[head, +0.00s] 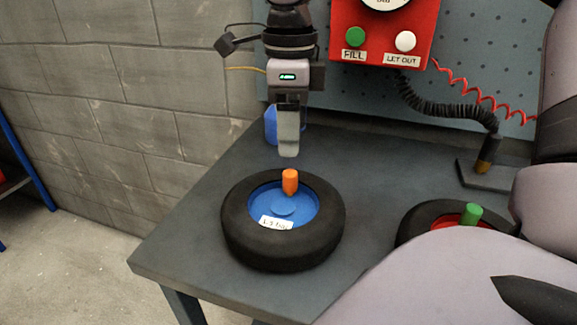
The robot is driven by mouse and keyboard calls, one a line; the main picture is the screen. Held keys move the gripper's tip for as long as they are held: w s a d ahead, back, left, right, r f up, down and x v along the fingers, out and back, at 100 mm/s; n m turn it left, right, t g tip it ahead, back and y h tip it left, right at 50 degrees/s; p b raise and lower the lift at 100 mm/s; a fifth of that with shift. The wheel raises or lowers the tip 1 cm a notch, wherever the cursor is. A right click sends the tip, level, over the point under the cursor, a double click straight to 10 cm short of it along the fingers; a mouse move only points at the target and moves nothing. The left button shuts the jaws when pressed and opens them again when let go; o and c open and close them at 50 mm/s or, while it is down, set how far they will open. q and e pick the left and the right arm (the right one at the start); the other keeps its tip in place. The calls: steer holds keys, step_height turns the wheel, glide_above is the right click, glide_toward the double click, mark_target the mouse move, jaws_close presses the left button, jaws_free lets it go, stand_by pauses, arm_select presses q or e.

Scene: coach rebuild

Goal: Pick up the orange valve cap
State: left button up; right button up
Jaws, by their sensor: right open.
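The orange valve cap (290,182) stands upright on the blue hub (283,211) of a black tyre (245,232) on the grey bench. My right gripper (288,153) points down just above the cap, with a small gap between them. Its fingers are seen edge-on, one covering the other; it is open and nothing shows held in it. My left gripper is not in view.
A second tyre (408,225) with a red hub and green cap (471,214) is partly hidden by my arm. A red box (372,40) with FILL and LET OUT buttons hangs on the pegboard. A black coiled hose (440,107) reaches the bench. A blue object (270,126) stands behind my gripper.

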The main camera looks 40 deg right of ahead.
mark_target(290, 171)
steer(key=shift+f, duration=0.55)
step_height(290, 171, down, 6)
steer(key=shift+s+f, duration=0.1)
steer(key=c, duration=0.9)
